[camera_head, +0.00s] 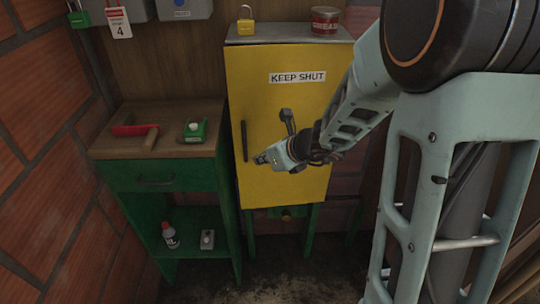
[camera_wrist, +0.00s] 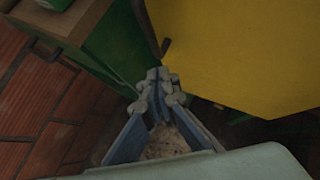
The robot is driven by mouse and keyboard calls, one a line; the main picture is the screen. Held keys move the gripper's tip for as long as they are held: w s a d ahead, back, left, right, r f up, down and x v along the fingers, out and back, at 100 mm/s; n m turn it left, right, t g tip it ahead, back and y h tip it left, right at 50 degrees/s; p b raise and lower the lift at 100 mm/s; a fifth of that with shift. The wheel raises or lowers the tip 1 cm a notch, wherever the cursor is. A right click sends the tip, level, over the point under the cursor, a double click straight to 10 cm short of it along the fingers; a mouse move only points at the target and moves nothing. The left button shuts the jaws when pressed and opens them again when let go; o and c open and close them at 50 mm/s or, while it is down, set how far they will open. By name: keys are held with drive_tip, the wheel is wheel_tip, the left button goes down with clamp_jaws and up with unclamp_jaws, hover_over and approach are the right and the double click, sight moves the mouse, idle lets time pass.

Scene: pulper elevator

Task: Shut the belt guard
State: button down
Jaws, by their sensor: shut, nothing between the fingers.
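The belt guard (camera_head: 285,100) is a yellow door with a "KEEP SHUT" label and a dark vertical handle (camera_head: 244,141) near its left edge. It covers the front of a grey-topped cabinet; I cannot tell whether it is fully shut or slightly ajar. My gripper (camera_head: 262,159) is shut and empty, in front of the door just right of the handle. In the wrist view my fingertips (camera_wrist: 160,76) meet, with the yellow guard (camera_wrist: 245,50) to their right and the handle end (camera_wrist: 165,47) just above. I cannot tell whether they touch the door.
A green workbench (camera_head: 160,178) stands left, holding a red-and-wood tool (camera_head: 136,131) and a green box (camera_head: 195,130). A spray bottle (camera_head: 170,235) is on its lower shelf. A padlock (camera_head: 245,20) and red tin (camera_head: 325,20) sit on the cabinet. A brick wall (camera_head: 45,130) closes the left.

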sight(251, 143)
drive_tip(key=w+a, duration=0.2)
drive_tip(key=w, duration=0.1)
drive_tip(key=shift+a+r, duration=0.1)
drive_tip(key=shift+w+a+f+m+t+h+b, duration=0.15)
drive_tip(key=shift+w+a+m+h+b, duration=0.1)
drive_tip(key=shift+w, duration=0.35)
drive_tip(key=shift+w+a+f+m+t+h+b, duration=0.15)
drive_tip(key=shift+w+m+b, duration=0.1)
drive_tip(key=shift+w, duration=0.35)
drive_tip(key=shift+w+r, duration=0.25)
drive_tip(key=shift+w, duration=0.05)
drive_tip(key=shift+r, duration=0.25)
drive_tip(key=shift+w, duration=0.1)
drive_tip(key=shift+d, duration=0.1)
